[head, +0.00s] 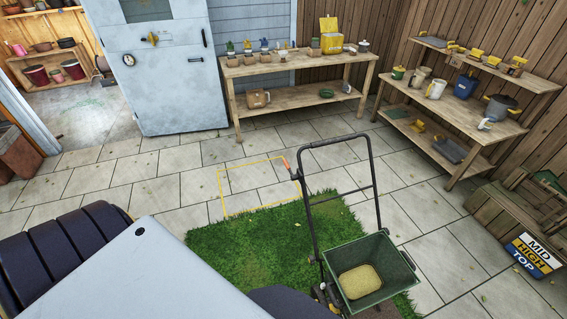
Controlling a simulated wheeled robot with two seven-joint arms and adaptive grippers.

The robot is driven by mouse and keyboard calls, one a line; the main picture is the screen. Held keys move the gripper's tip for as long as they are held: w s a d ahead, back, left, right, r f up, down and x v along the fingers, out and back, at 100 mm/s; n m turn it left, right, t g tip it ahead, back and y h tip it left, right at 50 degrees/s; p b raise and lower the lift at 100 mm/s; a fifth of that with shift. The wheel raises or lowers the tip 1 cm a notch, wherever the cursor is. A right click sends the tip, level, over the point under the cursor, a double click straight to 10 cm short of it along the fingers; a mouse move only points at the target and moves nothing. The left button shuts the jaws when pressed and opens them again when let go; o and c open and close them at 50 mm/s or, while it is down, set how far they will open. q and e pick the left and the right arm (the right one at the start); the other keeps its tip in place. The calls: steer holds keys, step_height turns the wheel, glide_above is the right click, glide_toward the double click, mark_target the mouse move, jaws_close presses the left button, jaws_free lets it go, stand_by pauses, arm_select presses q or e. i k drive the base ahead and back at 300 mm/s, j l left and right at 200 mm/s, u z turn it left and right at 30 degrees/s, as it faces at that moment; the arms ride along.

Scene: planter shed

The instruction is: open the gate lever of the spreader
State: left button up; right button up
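The spreader stands on a patch of green turf at the lower middle. Its green hopper (398,262) holds a tan granular material (360,281). A black tubular handle frame (313,222) rises from it. A small lever with an orange-red tip (286,164) sticks out at the left side of the handle frame, near its upper part. I take this to be the gate lever, but its exact setting is too small to tell. The spreader's lower part is partly hidden by my own body. Neither of my grippers is in view.
The turf (232,248) lies on stone paving, with a yellow outlined rectangle (221,190) behind it. A workbench (290,67) stands at the back and a shelf unit (480,122) at the right. A sign (533,255) reads MID HIGH TOP. Paving left of the turf is clear.

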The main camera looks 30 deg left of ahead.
mark_target(293, 177)
steer(key=i+j+z, duration=0.15)
steer(key=j, duration=1)
steer(key=j+z, duration=0.15)
steer(key=j, duration=0.95)
steer(key=i, duration=0.05)
